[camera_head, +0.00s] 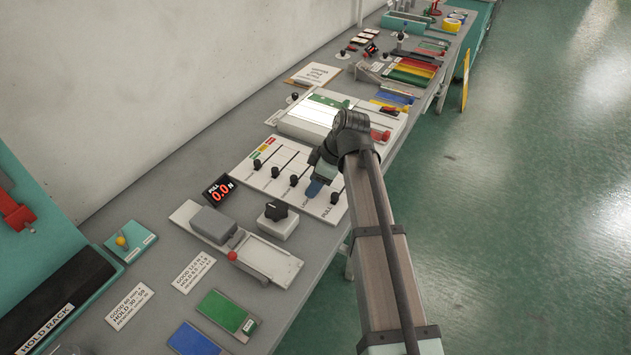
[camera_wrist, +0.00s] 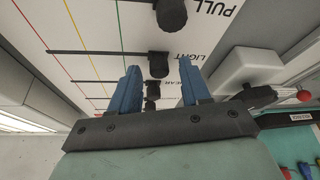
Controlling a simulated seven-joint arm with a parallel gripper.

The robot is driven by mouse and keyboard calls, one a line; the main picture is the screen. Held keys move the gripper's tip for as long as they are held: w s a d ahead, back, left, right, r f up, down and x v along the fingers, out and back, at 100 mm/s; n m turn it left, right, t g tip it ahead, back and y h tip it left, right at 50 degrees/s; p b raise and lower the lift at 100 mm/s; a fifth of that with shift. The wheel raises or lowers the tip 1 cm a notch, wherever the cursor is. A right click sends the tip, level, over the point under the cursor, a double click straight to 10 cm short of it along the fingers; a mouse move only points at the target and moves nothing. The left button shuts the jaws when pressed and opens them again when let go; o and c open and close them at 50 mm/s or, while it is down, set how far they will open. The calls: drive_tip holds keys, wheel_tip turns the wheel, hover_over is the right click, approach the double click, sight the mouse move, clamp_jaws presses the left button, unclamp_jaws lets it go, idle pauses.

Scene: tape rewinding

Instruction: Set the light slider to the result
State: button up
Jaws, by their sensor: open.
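The white slider panel (camera_head: 262,182) lies on the bench, with several black knobs in parallel slots crossed by coloured lines. In the wrist view the light slider's knob (camera_wrist: 158,65) is at the label end of its slot, beside the word LIGHT. My gripper (camera_head: 316,186) is over the panel in the head view, its blue fingers hiding the area around that knob. In the wrist view my gripper (camera_wrist: 160,80) is open, with fingertips on either side of the light knob's line. Contact cannot be told. The PULL knob (camera_wrist: 171,14) is just beyond.
A display (camera_head: 220,191) reads 0.0 N under PULL. In front are a black-knobbed block (camera_head: 277,220) and a grey fixture with a red ball (camera_head: 232,256). Printed cards (camera_head: 193,272) lie at the left. A larger white unit (camera_head: 318,112) stands behind the panel.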

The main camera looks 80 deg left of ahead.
drive_tip(key=shift+c, duration=0.4)
clamp_jaws()
